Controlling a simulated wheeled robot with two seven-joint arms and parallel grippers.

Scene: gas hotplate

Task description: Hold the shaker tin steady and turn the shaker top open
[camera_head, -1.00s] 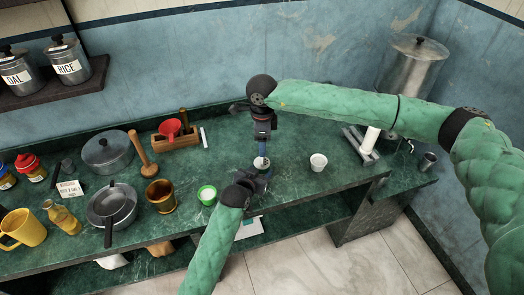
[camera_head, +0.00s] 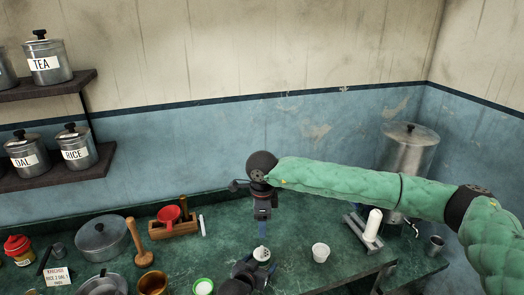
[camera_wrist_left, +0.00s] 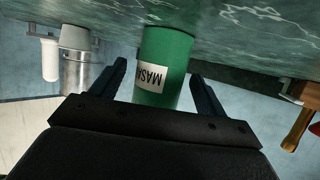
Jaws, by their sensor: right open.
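The shaker tin (camera_wrist_left: 162,85) is green with a white label reading "MASA…", seen inverted in the left wrist view. Its pale top (camera_head: 262,253) shows in the head view, upright on the green counter. My left gripper (camera_head: 252,268) is low, close beside the tin. In the left wrist view its two dark fingers (camera_wrist_left: 158,72) are spread on either side of the tin, with a gap visible on the left. My right gripper (camera_head: 262,232) points down, open, just above the shaker top. The tin's body is mostly hidden in the head view.
A wooden pestle (camera_head: 139,243), pots and a red funnel (camera_head: 169,214) are farther left. A large steel pot (camera_head: 408,155) is at the back right.

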